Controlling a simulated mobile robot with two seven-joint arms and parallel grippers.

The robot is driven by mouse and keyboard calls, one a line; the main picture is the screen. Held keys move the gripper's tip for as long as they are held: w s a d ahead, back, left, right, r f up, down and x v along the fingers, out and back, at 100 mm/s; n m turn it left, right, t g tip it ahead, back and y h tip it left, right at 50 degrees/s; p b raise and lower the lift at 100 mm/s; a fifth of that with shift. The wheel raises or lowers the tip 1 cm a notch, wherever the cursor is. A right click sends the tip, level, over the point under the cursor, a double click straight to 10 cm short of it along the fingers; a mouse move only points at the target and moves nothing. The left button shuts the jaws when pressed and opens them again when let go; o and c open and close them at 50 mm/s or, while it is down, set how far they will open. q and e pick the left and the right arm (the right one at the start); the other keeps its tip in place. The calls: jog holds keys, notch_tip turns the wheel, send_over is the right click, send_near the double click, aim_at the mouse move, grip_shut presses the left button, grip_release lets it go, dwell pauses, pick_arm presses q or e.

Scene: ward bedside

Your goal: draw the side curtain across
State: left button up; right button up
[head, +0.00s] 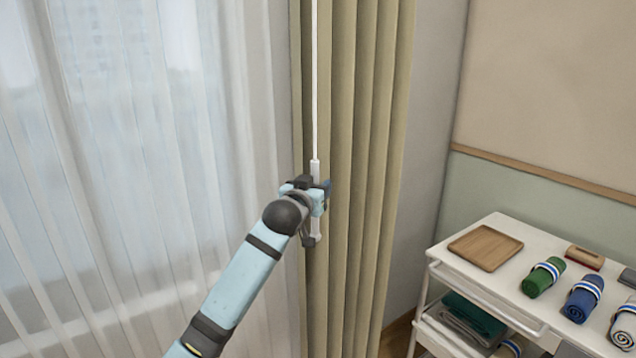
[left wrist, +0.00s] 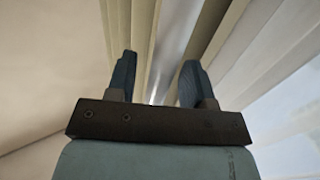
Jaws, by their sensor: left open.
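The olive-beige side curtain (head: 370,150) hangs gathered in folds at the right side of the window; its folds also show in the left wrist view (left wrist: 142,30). A thin white wand (head: 315,90) hangs down in front of its left part, with a thicker white grip at its lower end. My left gripper (head: 318,195) is at that grip and hides part of it. In the left wrist view my left gripper (left wrist: 155,82) has its two fingers apart, with a pale upright strip between them, probably the wand. Contact cannot be made out. My right gripper is not in view.
A sheer white curtain (head: 130,150) covers the window on the left. A white trolley (head: 470,280) stands at the lower right with a wooden tray (head: 485,247) and several rolled towels, including a green one (head: 543,277). Wall lies between curtain and trolley.

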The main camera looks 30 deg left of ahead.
pick_arm(q)
jog(key=shift+w+a, duration=0.2)
jog(key=shift+w, duration=0.7)
jog(key=shift+c, duration=0.2)
grip_shut()
